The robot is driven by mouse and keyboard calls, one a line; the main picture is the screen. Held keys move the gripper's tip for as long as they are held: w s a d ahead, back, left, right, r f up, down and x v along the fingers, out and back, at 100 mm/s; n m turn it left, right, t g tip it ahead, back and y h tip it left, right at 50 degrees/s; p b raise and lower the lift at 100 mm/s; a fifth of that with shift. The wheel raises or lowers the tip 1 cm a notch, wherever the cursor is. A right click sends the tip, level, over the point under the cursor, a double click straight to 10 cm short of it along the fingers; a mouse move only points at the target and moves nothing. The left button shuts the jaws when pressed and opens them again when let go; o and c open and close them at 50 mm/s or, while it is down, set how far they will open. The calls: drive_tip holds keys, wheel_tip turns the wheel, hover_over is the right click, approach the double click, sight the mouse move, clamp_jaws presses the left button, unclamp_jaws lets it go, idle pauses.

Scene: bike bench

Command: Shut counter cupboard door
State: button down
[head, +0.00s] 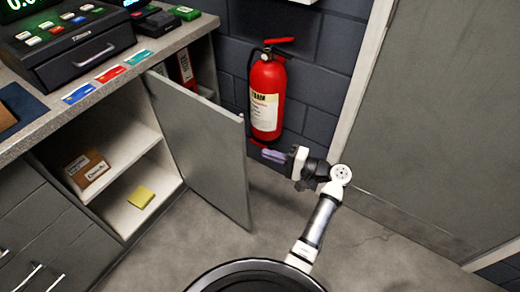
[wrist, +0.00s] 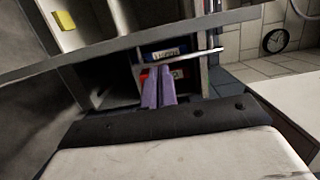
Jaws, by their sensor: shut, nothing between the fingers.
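The counter cupboard door (head: 205,150) is a flat grey panel standing wide open, swung out from the right side of the cupboard (head: 115,125). Inside the cupboard are white shelves with a cardboard box (head: 87,167) and a yellow pad (head: 141,197). My gripper (head: 268,155) is to the right of the door's free edge in the head view, below the fire extinguisher, and looks apart from the door. Its purple fingers (wrist: 158,92) are together and empty. In the wrist view they point toward an open shelf with binders (wrist: 165,53).
A red fire extinguisher (head: 266,95) hangs on the dark block wall just above my gripper. A cash drawer (head: 82,50) and coloured cards stand on the counter (head: 130,62). Grey drawers (head: 45,240) are at left. The floor (head: 400,250) at right is clear.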

sight(245, 147)
drive_tip(key=p+x, duration=0.1)
drive_tip(key=x, duration=0.7)
drive_tip(key=shift+a+p, duration=0.2)
drive_tip(key=shift+p, duration=0.15)
